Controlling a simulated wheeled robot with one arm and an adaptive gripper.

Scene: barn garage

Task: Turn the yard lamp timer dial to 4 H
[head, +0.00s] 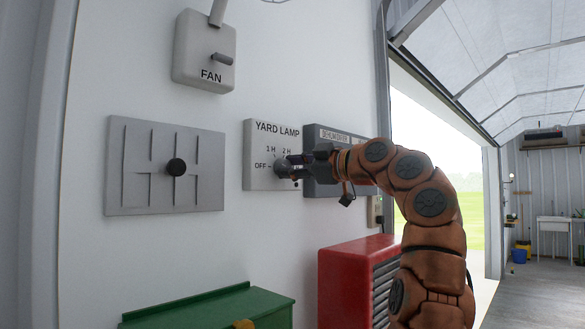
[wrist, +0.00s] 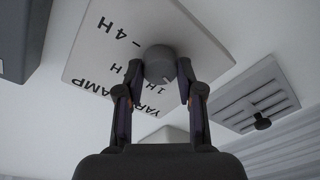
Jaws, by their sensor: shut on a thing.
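A dark dehumidifier box (head: 318,180) is close right of the timer, behind my gripper. A FAN switch box (head: 205,52) is above left, and a grey vent plate with a black knob (head: 140,190) is left. A red cabinet (head: 345,285) and green box (head: 220,308) stand below.

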